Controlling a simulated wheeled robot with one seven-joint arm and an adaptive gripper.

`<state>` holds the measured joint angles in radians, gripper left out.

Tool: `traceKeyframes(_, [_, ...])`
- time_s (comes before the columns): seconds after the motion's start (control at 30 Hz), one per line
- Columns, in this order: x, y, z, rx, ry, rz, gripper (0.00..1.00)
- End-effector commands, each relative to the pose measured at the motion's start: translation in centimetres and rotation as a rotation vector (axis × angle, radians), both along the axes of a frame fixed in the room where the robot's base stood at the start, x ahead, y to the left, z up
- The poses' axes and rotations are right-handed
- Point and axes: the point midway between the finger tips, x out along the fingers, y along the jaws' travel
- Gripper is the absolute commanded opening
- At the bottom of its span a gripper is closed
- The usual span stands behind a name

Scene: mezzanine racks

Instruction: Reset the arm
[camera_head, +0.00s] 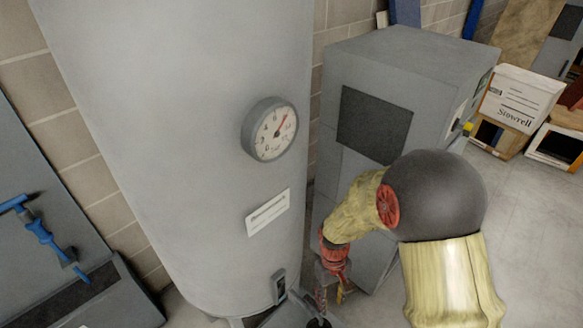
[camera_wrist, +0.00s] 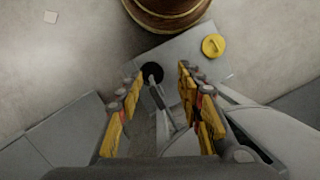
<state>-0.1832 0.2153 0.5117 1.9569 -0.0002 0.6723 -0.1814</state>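My gripper (camera_wrist: 161,82) is open in the wrist view, its two yellow-padded fingers apart. Nothing is held between them. In the head view my gripper (camera_head: 330,290) hangs low, pointing down, between the big grey tank (camera_head: 190,120) and the grey cabinet (camera_head: 350,190). My arm reaches in from the right, bent at the dark round joint. A black round spot and a thin grey bar show between and below the fingers; I cannot tell whether they touch.
A gauge (camera_head: 270,129) and a white label (camera_head: 268,212) are on the tank. A blue tool (camera_head: 42,235) hangs at the left. White boxes (camera_head: 515,98) stand at the back right. A brown round object (camera_wrist: 166,14) and yellow disc (camera_wrist: 213,46) lie ahead. Floor at right is clear.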

Motion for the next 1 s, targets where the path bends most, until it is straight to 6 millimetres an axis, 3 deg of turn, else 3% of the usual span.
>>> traceKeyframes(0.03, [-0.2,-0.4,2.6,0.000,-0.022,-0.028,0.36])
traceKeyframes(0.1, [-1.0,-0.9,5.9,-0.002,-0.048,-0.069,0.36])
traceKeyframes(0.4, [-5.3,-3.3,17.7,0.011,-0.196,-0.220,0.36])
traceKeyframes(0.73, [-10.2,-5.5,27.2,0.055,-0.447,-0.309,0.36])
traceKeyframes(1.0, [-11.6,-6.7,33.2,0.088,-0.665,-0.345,0.36])
